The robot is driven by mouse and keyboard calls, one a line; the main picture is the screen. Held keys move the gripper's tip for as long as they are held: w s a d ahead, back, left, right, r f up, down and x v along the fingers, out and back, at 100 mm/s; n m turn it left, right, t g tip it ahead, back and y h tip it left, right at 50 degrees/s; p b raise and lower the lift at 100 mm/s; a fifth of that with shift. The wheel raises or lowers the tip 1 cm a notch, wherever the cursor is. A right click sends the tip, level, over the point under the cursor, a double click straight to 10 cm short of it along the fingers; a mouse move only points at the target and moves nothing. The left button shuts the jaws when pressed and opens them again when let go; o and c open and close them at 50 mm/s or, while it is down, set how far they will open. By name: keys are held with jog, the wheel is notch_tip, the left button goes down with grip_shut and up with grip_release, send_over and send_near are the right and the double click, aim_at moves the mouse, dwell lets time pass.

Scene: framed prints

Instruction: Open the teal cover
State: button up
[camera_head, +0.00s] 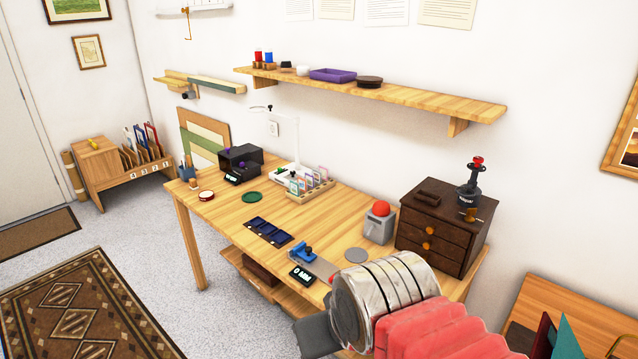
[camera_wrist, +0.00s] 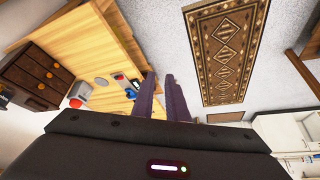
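A teal panel (camera_head: 567,339) stands tilted at the lower right edge of the head view, beside a dark red one. Its lower part is cut off by the frame, and I cannot tell if it is the teal cover. My gripper (camera_head: 318,336) shows as a dark grey end at the bottom of the head view, partly hidden behind my arm, well left of the teal panel. In the wrist view, the two dark purple fingers (camera_wrist: 161,80) of my gripper are slightly apart with nothing seen between them. No teal panel shows in the wrist view.
A wooden panel (camera_head: 540,300) stands behind the teal panel. A patterned rug (camera_head: 85,310) lies on open floor at left.

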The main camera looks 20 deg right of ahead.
jog(key=shift+o, duration=1)
jog(key=w+d+f+m+g+h, duration=0.1)
jog(key=w+d+f+m+g, duration=0.15)
jog(key=d, duration=0.65)
jog(key=w+d+f+m+g, duration=0.15)
jog(key=d+f, duration=0.25)
jog(key=d, duration=0.6)
jog(key=w+d+f+m+g+h, duration=0.1)
jog(key=d+f+m+g, duration=0.2)
jog(key=d, duration=0.6)
jog(key=s+d+f+m+g, duration=0.1)
jog(key=s+d+g, duration=0.1)
jog(key=d, duration=0.6)
jog(key=s+d+f+m+g, duration=0.1)
jog(key=d+m+g, duration=0.1)
jog(key=d, duration=0.5)
jog(key=s+d+r+m+g+h, duration=0.1)
jog(key=d+r+m+g, duration=0.1)
jog(key=d+r, duration=0.2)
jog(key=shift+s+d+r+m+h, duration=0.2)
jog(key=shift+d+m+h, duration=0.15)
jog(key=shift+d, duration=0.3)
jog(key=shift+s, duration=0.1)
